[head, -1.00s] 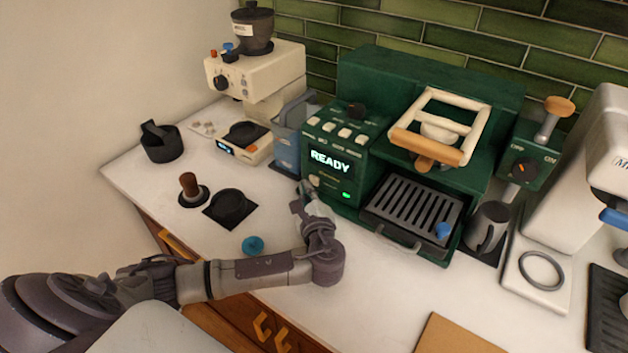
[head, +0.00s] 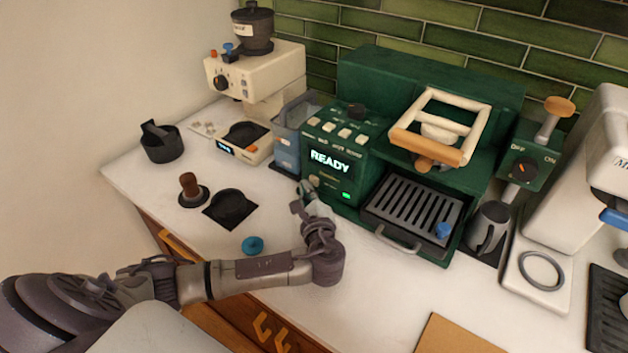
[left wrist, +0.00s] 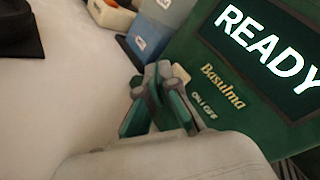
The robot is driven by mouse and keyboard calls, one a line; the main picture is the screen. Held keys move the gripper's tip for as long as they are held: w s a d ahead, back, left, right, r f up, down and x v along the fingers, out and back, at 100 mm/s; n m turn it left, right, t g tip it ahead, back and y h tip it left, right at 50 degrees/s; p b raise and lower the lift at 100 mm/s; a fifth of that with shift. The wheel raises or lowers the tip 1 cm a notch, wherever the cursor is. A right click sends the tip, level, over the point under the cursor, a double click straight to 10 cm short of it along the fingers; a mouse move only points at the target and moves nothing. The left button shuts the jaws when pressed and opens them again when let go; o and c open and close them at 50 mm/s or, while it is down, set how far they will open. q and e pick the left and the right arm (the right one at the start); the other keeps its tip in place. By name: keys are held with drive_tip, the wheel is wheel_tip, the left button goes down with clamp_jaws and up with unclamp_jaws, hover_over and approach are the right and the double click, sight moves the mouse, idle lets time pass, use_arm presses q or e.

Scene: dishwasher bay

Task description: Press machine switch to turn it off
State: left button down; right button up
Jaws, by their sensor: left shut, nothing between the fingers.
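The green coffee machine (head: 430,75) stands at the back of the counter, its display (head: 330,162) lit with READY. A green lamp (head: 346,196) glows below the display. The small cream on/off switch (left wrist: 181,76) is low on the front panel beside the ON/OFF label; it also shows in the head view (head: 314,181). My left gripper (head: 303,192) is shut and empty, right in front of this switch. In the left wrist view its fingertips (left wrist: 155,80) partly cover the switch. I cannot tell whether they touch it. My right gripper is out of view.
A blue container (head: 287,148) stands just left of the machine, with a cream grinder (head: 255,72) behind it. A tamper (head: 190,188), a black holder (head: 230,207) and a blue round piece (head: 252,245) lie to the left.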

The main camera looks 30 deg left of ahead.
use_arm(q)
drive_tip(key=shift+w, duration=0.15)
drive_tip(key=shift+w, duration=0.3)
idle(0.3)
drive_tip(key=shift+r, duration=0.1)
drive_tip(key=shift+s+p, duration=0.35)
drive_tip(key=shift+p, duration=0.05)
drive_tip(key=shift+s, duration=0.15)
